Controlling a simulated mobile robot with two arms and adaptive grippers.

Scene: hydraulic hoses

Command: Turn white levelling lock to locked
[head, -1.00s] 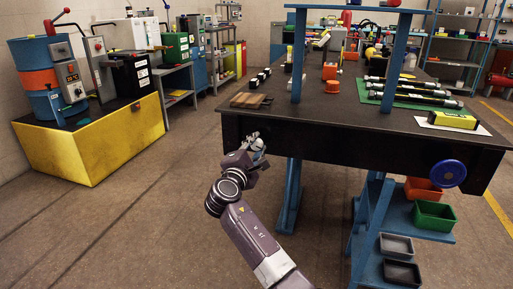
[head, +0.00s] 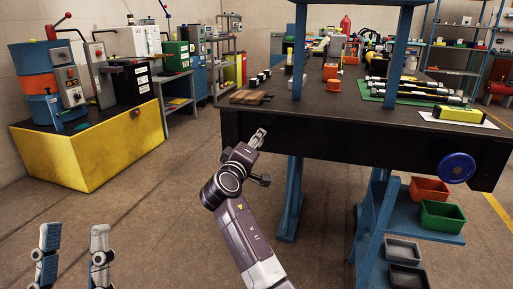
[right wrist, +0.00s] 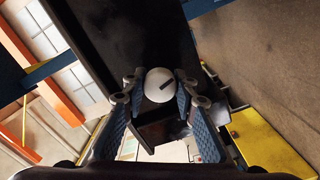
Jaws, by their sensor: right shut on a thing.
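The white levelling lock (right wrist: 159,85) is a round white knob with a dark slanted mark, against the dark workbench, in the right wrist view. My right gripper's fingers (right wrist: 159,92) stand on either side of it and are shut on it. In the head view my right gripper (head: 257,138) is at the bench's front left edge, and the lock cannot be made out there. My left gripper (head: 74,250) shows at the bottom left of the head view, its two fingers wide apart and empty, away from the bench.
The dark workbench (head: 330,136) has blue legs, a blue handwheel (head: 456,168) on its front and bins below it. A wooden slatted piece (head: 251,97) lies on its left corner. A yellow base (head: 95,150) stands at left, with open floor between.

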